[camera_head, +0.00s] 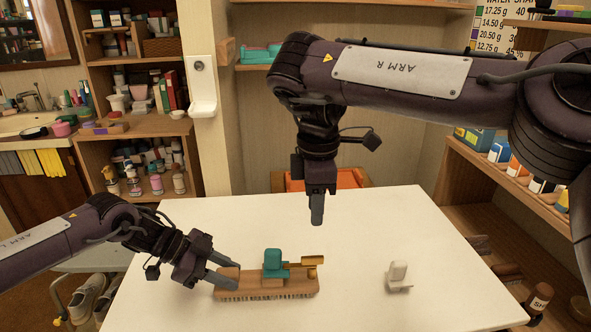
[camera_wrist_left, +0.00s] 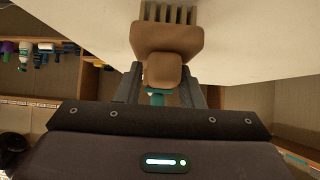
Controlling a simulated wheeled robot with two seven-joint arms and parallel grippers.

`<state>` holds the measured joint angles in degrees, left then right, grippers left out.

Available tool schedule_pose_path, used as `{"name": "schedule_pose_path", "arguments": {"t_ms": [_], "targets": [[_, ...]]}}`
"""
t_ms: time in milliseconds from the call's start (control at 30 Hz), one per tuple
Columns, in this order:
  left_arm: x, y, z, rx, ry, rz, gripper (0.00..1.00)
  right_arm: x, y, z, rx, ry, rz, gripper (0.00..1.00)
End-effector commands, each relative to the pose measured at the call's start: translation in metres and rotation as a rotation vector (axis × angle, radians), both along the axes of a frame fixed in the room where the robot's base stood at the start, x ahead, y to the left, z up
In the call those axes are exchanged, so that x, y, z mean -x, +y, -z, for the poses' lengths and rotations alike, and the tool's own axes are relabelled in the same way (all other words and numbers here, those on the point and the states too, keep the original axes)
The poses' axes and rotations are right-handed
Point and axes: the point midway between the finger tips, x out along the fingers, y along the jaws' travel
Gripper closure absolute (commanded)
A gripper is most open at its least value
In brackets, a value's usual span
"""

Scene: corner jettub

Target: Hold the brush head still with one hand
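The wooden brush head (camera_head: 265,284) lies bristles down on the white table. A teal block-like part (camera_head: 272,260) and a brass-coloured piece (camera_head: 312,262) sit on top of it. My left gripper (camera_head: 230,273) is at its left end, one finger on each side. In the left wrist view the brush head (camera_wrist_left: 167,40) fills the space between the fingers of that gripper (camera_wrist_left: 163,88), which looks shut on it. My right gripper (camera_head: 316,208) hangs above the table behind the brush, holding nothing visible. Its fingers overlap, so their opening is hidden.
A small pale upright part on a base (camera_head: 398,275) stands on the table (camera_head: 360,225) to the right of the brush. Bare tabletop lies around both. An orange item (camera_head: 350,178) is behind the table, and shelves stand at left and right.

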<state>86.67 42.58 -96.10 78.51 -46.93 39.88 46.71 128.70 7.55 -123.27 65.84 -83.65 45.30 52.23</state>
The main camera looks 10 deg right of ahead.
Motion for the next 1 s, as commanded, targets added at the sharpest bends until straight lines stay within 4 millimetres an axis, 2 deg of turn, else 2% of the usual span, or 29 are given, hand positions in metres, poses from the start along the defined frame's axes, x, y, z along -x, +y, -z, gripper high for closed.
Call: {"name": "schedule_pose_path", "arguments": {"t_ms": [33,100,400,533,1000], "targets": [[0.001,0.001,0.004,-0.007,0.005,-0.003,0.55,0.000,0.000,0.000,0.000,0.000,0.000,0.69],[0.000,0.001,0.004,-0.006,0.004,-0.004,0.48,0.000,0.000,0.000,0.000,0.000,0.000,0.69],[0.000,0.001,0.002,-0.004,0.002,-0.004,0.48,0.000,0.000,0.000,0.000,0.000,0.000,0.69],[-0.001,0.008,-0.005,-0.003,-0.001,-0.006,0.48,0.000,0.000,0.000,0.000,0.000,0.000,0.69],[-0.004,0.078,-0.064,0.000,-0.006,-0.006,0.48,0.000,0.000,0.000,0.000,0.000,0.000,0.69]]}}
